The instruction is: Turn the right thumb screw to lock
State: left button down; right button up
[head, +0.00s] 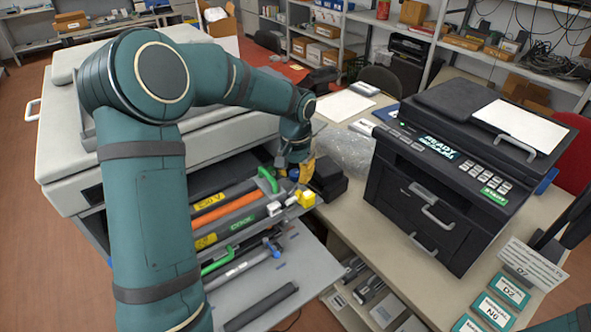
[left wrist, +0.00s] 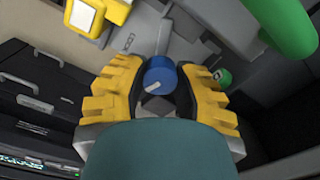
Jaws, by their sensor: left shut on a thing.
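My left gripper (head: 301,170) is at the right end of the toner bay of the open white printer (head: 240,132). In the left wrist view its yellow ridged fingers (left wrist: 160,92) are shut on a blue thumb screw (left wrist: 160,74), one finger on each side. A white pointer mark on the screw's face slants toward the lower left. A small green round mark (left wrist: 222,77) lies just right of the fingers. In the head view the arm and fingers mostly hide the screw. My right gripper does not show.
Toner cartridges, including an orange-striped one (head: 225,207), lie in the bay beside a green handle (head: 267,180) and a yellow block (head: 306,198). The front panel (head: 315,262) is folded down. A black printer (head: 450,180) stands on the table at right.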

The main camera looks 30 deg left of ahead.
aim_at(296, 173)
pick_arm(q)
jog(key=m+p, duration=0.1)
jog(key=m, duration=0.3)
jog(key=shift+m, duration=0.4)
dwell(0.4)
jog(key=c, duration=0.6)
grip_release()
jog(key=shift+c, duration=0.2)
notch_tip(296, 173, up, 12)
jog(key=shift+f, duration=0.1)
